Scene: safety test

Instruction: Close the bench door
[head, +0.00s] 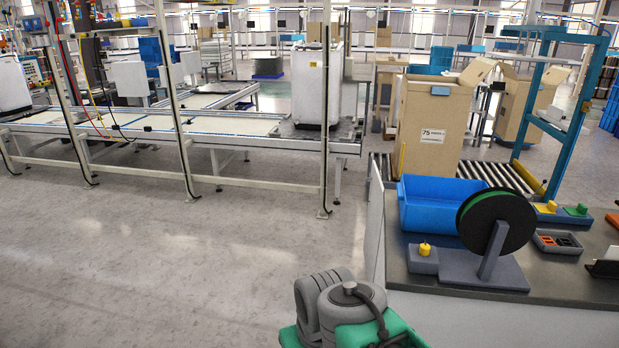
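The bench (572,285) stands at the right, with a dark grey top and pale side and front panels. Only the upper part of its front shows at the bottom edge of the head view. I cannot make out a door on it, nor whether one is open or shut. My gripper is not in view.
On the bench are a blue bin (420,212), a black and green reel (497,220) on a grey stand, a grey box with a yellow knob (424,250) and a small tray (557,241). A large carton (430,125) stands behind. Open floor (180,265) lies left.

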